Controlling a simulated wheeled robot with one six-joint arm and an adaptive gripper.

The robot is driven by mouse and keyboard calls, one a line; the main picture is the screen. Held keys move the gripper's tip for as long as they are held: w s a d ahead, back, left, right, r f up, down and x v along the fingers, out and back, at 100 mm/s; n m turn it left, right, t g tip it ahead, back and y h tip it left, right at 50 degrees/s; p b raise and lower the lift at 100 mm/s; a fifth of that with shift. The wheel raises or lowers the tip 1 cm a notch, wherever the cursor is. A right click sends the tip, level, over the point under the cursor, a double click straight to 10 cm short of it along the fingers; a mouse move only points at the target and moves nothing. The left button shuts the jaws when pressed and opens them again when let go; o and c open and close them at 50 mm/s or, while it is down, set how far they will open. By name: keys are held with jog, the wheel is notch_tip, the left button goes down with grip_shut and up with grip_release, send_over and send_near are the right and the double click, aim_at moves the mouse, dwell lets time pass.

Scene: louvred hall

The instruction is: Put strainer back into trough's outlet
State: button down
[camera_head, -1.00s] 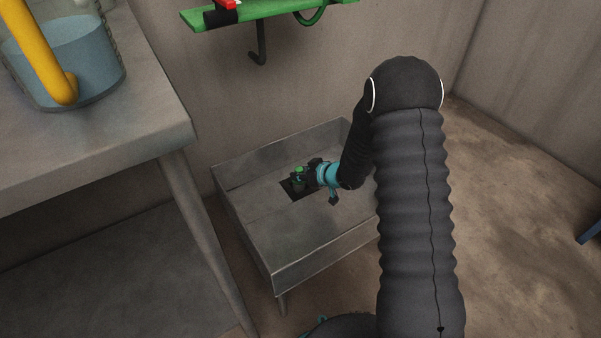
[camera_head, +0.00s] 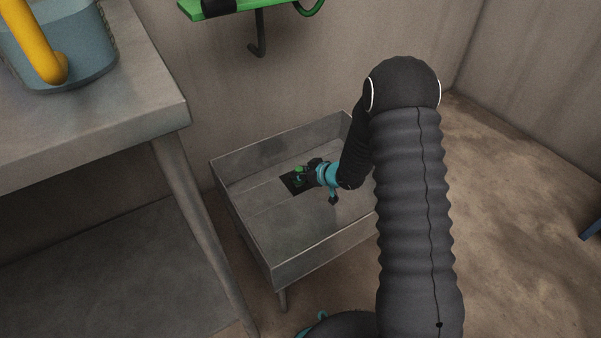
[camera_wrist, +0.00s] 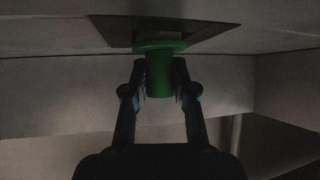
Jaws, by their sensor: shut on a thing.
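The strainer is a small green piece (camera_wrist: 160,70) with a wider rim, held between my two fingers in the wrist view. In the head view it shows as a small green spot (camera_head: 299,170). My gripper (camera_head: 308,171) is shut on it, inside the grey metal trough (camera_head: 325,263). The trough's outlet is a dark square opening (camera_head: 292,187) in its floor. In the wrist view the strainer's rim overlaps the dark outlet (camera_wrist: 112,28). I cannot tell whether the strainer is in the opening or just above it.
A grey table (camera_head: 100,140) stands left of the trough, with a blue container (camera_head: 95,55) and a yellow bent pipe (camera_head: 35,45) on it. A green wall shelf (camera_head: 225,8) with a dark hook (camera_head: 258,40) is above. The trough's walls surround my gripper. Bare floor lies to the right.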

jog(key=c, duration=0.8)
grip_release()
jog(key=shift+c, duration=0.2)
jog(key=r+p, duration=0.1)
jog(key=r, duration=0.1)
jog(key=s+d+r+p, duration=0.1)
jog(key=p, duration=0.1)
jog(key=d+r+p, duration=0.1)
jog(key=r, duration=0.1)
jog(key=shift+s+r+p, duration=0.35)
jog(key=shift+s, duration=0.05)
jog(key=shift+s+d+r, duration=0.15)
jog(key=shift+d+r, duration=0.1)
